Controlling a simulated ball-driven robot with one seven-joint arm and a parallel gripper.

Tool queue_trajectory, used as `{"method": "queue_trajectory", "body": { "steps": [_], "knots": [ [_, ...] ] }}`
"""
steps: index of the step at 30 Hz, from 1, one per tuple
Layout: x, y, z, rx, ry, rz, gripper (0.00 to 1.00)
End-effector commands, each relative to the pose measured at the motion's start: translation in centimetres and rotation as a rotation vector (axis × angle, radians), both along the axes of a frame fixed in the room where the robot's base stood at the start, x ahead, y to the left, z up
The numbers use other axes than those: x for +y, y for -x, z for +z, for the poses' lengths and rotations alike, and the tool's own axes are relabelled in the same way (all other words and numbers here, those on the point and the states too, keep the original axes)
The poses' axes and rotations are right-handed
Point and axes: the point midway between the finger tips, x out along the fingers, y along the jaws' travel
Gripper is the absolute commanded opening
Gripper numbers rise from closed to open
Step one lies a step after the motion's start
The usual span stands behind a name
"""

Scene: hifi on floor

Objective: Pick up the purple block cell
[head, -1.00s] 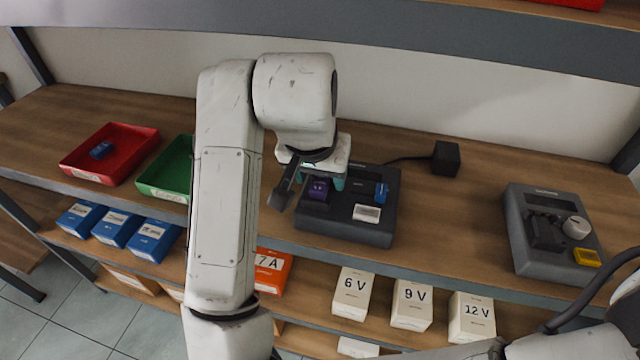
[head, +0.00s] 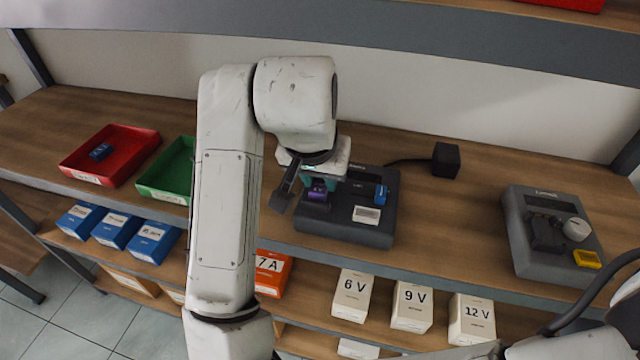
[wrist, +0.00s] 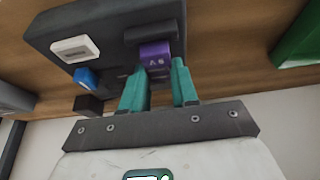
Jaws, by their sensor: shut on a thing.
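The purple block cell (head: 318,190) sits at the left bay of the dark grey charger (head: 345,229) on the shelf. In the wrist view the purple block cell (wrist: 155,53) shows its lettered face, with its far end at a dark raised part of the charger (wrist: 90,29). In the wrist view the teal fingers of my gripper (wrist: 162,68) are shut on the cell's near end. I cannot tell whether the cell is clear of its bay.
The charger also holds a blue cell (head: 381,194) and a white label-like block (head: 366,214). A black power adapter (head: 446,159) stands behind it. A red tray (head: 124,139) and a green tray (head: 165,172) are at left.

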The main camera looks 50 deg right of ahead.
Motion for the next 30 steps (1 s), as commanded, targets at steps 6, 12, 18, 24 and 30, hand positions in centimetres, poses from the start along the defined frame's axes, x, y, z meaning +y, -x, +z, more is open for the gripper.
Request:
{"method": "queue_trajectory", "body": {
  "steps": [6,12,18,24,30],
  "knots": [
    [0.0,0.0,0.2,-0.001,0.0,0.0,0.0],
    [0.0,0.0,1.7,-0.002,0.0,-0.001,0.0],
    [0.4,0.1,3.6,-0.001,0.001,0.001,0.0],
    [2.9,1.1,3.4,-0.001,0.0,0.005,0.0],
    [6.0,2.3,3.4,-0.002,-0.002,0.005,0.0]
  ]
}}
